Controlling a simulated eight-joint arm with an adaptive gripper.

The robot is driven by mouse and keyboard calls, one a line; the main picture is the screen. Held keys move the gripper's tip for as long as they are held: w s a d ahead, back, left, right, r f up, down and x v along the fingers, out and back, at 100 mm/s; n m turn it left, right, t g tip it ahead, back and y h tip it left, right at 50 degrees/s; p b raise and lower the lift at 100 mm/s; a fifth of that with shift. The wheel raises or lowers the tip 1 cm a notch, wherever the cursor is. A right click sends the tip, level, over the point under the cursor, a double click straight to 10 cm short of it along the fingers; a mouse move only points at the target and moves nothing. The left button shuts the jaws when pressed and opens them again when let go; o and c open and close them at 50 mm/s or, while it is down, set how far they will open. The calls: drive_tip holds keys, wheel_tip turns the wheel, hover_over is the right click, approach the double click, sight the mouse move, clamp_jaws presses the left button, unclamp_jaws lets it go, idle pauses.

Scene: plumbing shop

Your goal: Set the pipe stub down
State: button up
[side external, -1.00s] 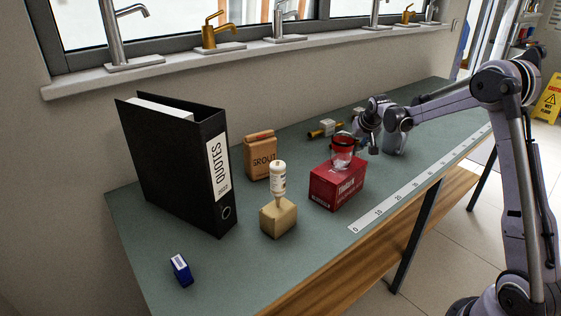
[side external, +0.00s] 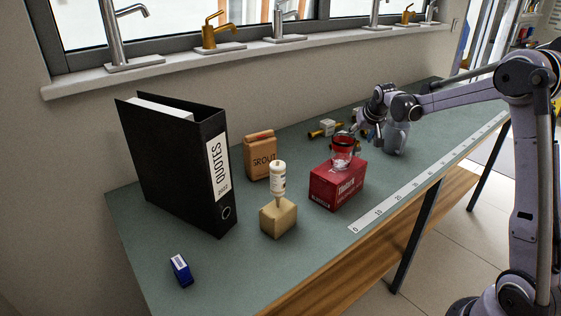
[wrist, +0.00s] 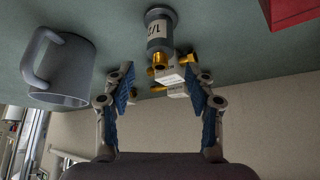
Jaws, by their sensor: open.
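The pipe stub (wrist: 160,32) is a short grey cylinder with a dark printed label. In the wrist view it stands on the green bench, at the top middle. My gripper (wrist: 162,78) is open, with its blue-padded fingers apart and nothing held between them. The stub is beyond the fingertips and apart from them. In the side view my gripper (side external: 360,128) is above the bench behind the red box, and I cannot make out the stub clearly there.
Brass valves with white tags (wrist: 172,78) sit close to the stub. A grey mug (wrist: 60,72) stands to one side. A red box (side external: 338,186) bears a clear red-rimmed cup (side external: 342,155). A grout bag (side external: 260,157), glue bottle on a block (side external: 278,216) and binder (side external: 178,165) stand further left.

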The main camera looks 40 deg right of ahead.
drive_tip(key=v, duration=0.7)
drive_tip(key=shift+s+a+r, duration=0.1)
drive_tip(key=shift+r, duration=0.05)
